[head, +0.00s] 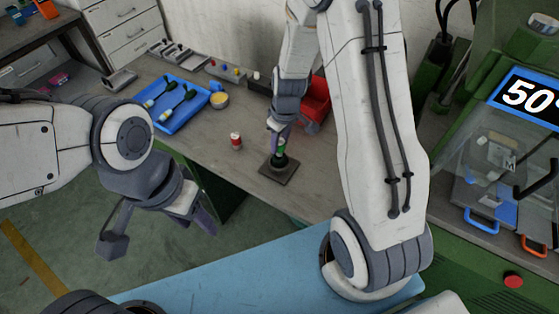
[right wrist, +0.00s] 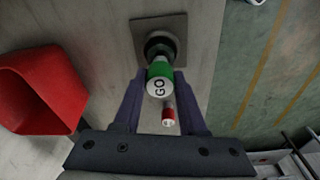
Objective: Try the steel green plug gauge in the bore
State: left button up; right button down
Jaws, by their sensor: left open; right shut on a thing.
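The green plug gauge (right wrist: 160,70) has a white end marked GO. My right gripper (right wrist: 160,78) is shut on it, one finger on each side. In the head view the gauge (head: 281,147) stands about upright at the dark round socket piece (head: 280,162) on a square plate (head: 272,174). The socket piece also shows in the right wrist view (right wrist: 158,44). The gauge's lower end and the bore are hidden, so I cannot tell how deep it sits. My left gripper (head: 158,232) is open and empty, off the bench's front edge.
A small red-and-white cylinder (head: 236,141) stands on the bench left of the plate. A blue tray (head: 178,120) holds green-and-white tools. A yellow-filled bowl (head: 219,99) is beside it. A red bin (head: 316,104) stands behind my right gripper. The bench front (head: 215,162) is clear.

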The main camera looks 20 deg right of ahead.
jog(key=shift+f+b, duration=0.55)
jog(key=shift+b, duration=0.05)
dwell(0.7)
jog(key=shift+r, duration=0.25)
dwell(0.5)
jog(key=shift+r+p, duration=0.35)
jog(key=shift+p, duration=0.1)
jog(key=shift+r, duration=0.1)
jog(key=shift+r+p, duration=1.95)
jog(key=shift+r, duration=0.45)
